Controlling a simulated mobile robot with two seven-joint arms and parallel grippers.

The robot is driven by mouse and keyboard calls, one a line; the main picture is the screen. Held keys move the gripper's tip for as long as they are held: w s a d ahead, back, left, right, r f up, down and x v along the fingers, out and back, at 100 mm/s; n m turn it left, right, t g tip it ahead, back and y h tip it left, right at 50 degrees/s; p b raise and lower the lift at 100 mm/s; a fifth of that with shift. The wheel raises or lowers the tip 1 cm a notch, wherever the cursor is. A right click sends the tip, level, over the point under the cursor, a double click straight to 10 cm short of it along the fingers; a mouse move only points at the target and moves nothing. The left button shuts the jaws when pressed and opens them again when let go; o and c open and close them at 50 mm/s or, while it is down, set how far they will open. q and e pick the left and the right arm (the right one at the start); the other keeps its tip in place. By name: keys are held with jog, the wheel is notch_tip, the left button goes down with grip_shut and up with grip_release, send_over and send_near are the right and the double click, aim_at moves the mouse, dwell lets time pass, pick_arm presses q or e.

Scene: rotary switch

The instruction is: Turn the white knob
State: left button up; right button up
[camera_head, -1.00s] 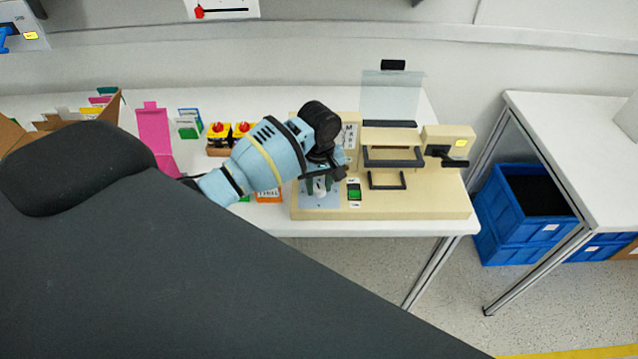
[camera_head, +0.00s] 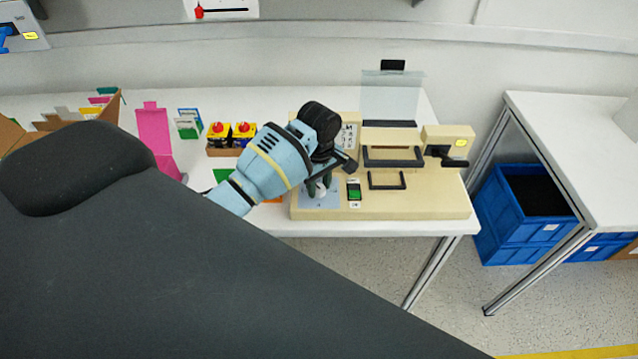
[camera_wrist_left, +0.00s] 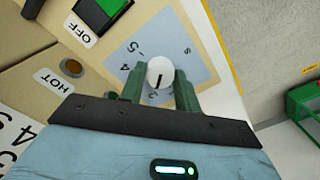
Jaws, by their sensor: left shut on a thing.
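The white knob (camera_wrist_left: 160,72) has a black pointer mark and sits on a light blue dial plate (camera_wrist_left: 185,45) with printed numbers. It also shows small in the head view (camera_head: 320,191), on the front left of the beige panel (camera_head: 420,205). My left gripper (camera_wrist_left: 160,88) has its green fingers on both sides of the knob and is shut on it. In the head view my left gripper (camera_head: 319,187) reaches down onto the dial plate and partly hides it. My right gripper is not in view.
A green switch (camera_head: 354,191) sits just right of the dial. Black handles (camera_head: 393,157) and a clear upright pane (camera_head: 392,97) stand further back on the panel. Red-and-yellow buttons (camera_head: 231,133) and a pink holder (camera_head: 156,140) stand to the left on the white table.

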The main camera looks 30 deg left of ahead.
aim_at(319, 188)
pick_arm(q)
jog(key=o, duration=1)
jog(key=shift+r, duration=3.95)
